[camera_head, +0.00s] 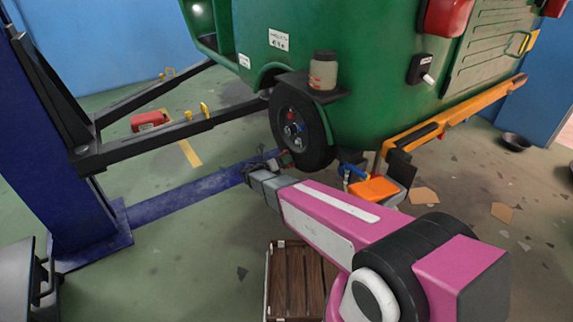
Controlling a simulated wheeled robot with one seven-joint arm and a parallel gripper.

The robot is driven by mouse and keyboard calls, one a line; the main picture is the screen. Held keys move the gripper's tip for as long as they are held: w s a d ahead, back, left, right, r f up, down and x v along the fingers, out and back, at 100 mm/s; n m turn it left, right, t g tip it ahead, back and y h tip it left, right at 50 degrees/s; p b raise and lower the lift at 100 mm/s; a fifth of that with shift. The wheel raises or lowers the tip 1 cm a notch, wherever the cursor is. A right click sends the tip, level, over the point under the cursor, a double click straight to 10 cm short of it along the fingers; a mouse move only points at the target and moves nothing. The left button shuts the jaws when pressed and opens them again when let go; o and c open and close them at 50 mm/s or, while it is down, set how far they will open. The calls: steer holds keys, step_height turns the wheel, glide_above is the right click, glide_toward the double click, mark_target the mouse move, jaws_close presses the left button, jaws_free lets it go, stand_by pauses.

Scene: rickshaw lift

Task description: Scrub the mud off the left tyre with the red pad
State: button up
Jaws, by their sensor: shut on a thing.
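The left tyre (316,140) is black with a dark hub and hangs under the green rickshaw body (373,75), near the picture's middle. No mud can be made out clearly on the part that faces me. My gripper (270,164) is at the tyre's lower left edge, at the end of my pink arm.
A blue lift post (75,170) with black lift arms (150,138) stands at left. A jar (322,72) sits on a ledge above the tyre. A wooden crate (292,285) is below.

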steer(key=w+a, duration=0.1)
steer(key=w, duration=0.1)
steer(key=w+a+r, duration=0.1)
steer(key=w, duration=0.1)
steer(key=shift+a+r, duration=0.15)
steer(key=shift+a, duration=0.25)
steer(key=shift+d, duration=0.1)
steer(key=shift+s+d+f, duration=0.3)
steer(key=shift+s+d, duration=0.4)
steer(key=shift+s, duration=0.3)
steer(key=shift+s+d+f, duration=0.35)
steer(key=shift+s+d, duration=0.3)
steer(key=shift+s, duration=0.3)
steer(key=shift+s+d+f, duration=0.3)
steer(key=shift+s+d, duration=0.4)
steer(key=shift+s, duration=0.3)
steer(key=shift+a, duration=0.15)
steer(key=shift+v, duration=2.95)
steer(key=shift+v, duration=1.45)
